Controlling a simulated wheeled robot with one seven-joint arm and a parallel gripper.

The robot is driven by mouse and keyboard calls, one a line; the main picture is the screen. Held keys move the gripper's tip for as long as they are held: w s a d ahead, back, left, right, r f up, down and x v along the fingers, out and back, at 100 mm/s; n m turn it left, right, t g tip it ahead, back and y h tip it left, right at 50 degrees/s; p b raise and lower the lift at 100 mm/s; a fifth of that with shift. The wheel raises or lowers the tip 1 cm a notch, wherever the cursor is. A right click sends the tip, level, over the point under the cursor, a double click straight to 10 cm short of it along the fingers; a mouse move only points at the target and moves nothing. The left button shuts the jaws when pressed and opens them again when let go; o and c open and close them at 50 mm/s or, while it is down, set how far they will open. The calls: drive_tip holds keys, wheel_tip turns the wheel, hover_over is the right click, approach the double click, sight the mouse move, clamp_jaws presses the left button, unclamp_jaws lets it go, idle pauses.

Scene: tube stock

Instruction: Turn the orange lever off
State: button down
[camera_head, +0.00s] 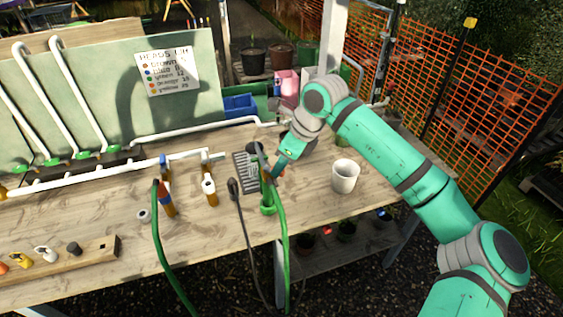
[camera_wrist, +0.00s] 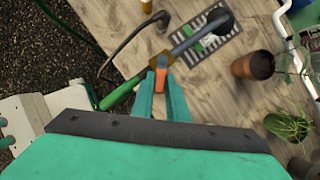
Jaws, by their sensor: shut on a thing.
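The orange lever (camera_wrist: 160,62) shows in the wrist view as a small orange piece on a grey-blue tap pipe (camera_wrist: 192,41). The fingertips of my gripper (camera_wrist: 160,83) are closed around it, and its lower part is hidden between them. A green hose piece (camera_wrist: 121,94) runs from the tap towards the lower left. In the head view my gripper (camera_head: 284,164) reaches down beside the upright tap, and only a bit of orange (camera_head: 281,172) shows at its tips. The lever's exact angle cannot be told.
A white pot (camera_head: 345,176) stands to the right of my gripper. Green hose (camera_head: 284,235) and a black hose (camera_head: 240,215) hang over the front edge. Other taps (camera_head: 209,187) and white pipes (camera_head: 190,134) are to the left.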

drive_tip(key=m, duration=0.1)
drive_tip(key=s+m+t, duration=0.1)
drive_tip(key=m, duration=0.1)
drive_tip(key=a+m+h, duration=0.1)
drive_tip(key=shift+s+m+t, duration=0.25)
drive_tip(key=shift+m+t, duration=0.05)
drive_tip(key=m, duration=0.1)
drive_tip(key=a+m+h, duration=0.1)
drive_tip(key=m, duration=0.1)
drive_tip(key=shift+s+a+t, duration=0.1)
drive_tip(key=shift+s+t, duration=0.15)
drive_tip(key=shift+t, duration=0.05)
drive_tip(key=shift+s+m, duration=0.15)
drive_tip(key=shift+m, duration=0.25)
drive_tip(key=shift+a+m+h, duration=0.2)
drive_tip(key=shift+m+h, duration=0.1)
drive_tip(key=shift+m, duration=0.1)
drive_tip(key=shift+a, duration=0.1)
drive_tip(key=c, duration=1.7)
unclamp_jaws()
